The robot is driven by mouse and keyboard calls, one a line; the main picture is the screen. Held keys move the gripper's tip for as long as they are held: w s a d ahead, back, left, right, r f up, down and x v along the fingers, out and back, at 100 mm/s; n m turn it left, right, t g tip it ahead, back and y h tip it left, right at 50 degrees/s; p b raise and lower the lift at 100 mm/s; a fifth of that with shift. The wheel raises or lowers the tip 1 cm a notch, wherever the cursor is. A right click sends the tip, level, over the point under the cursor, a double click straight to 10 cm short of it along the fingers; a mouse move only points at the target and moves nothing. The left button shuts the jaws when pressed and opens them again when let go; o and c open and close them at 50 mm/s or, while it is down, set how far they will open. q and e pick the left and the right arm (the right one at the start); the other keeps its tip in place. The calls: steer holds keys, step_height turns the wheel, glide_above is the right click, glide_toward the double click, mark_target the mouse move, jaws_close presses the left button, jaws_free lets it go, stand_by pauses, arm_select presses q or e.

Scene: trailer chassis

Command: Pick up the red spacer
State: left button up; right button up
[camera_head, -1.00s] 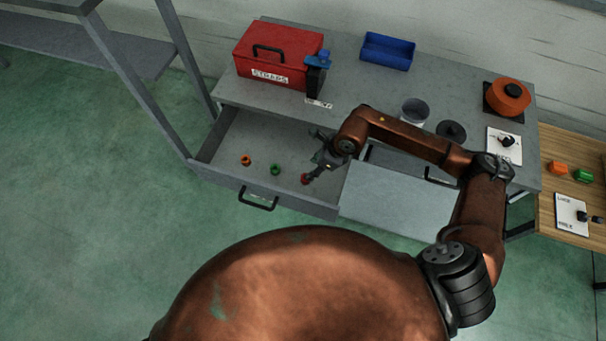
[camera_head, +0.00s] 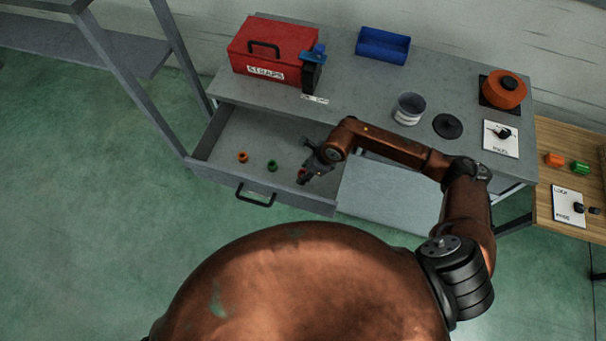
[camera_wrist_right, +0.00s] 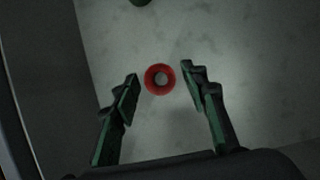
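The red spacer (camera_wrist_right: 148,79) is a small ring with a central hole, lying on the pale drawer floor in the right wrist view. In the head view only a bit of the red spacer (camera_head: 302,173) shows at my right gripper (camera_head: 305,176). In the right wrist view my right gripper (camera_wrist_right: 158,88) is open, with one finger on each side of the spacer and a gap to both. I cannot tell the exact height of the fingers above the drawer floor. My left gripper is not in view.
The open drawer (camera_head: 225,150) also holds an orange spacer (camera_head: 243,157) and a green spacer (camera_head: 272,165). Its front has a black handle (camera_head: 256,196). On the bench above stand a red STRAPS box (camera_head: 272,50), a blue bin (camera_head: 383,46) and a cup (camera_head: 409,108).

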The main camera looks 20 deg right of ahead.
jaws_close()
steer(key=shift+r, duration=0.15)
stand_by(0.4)
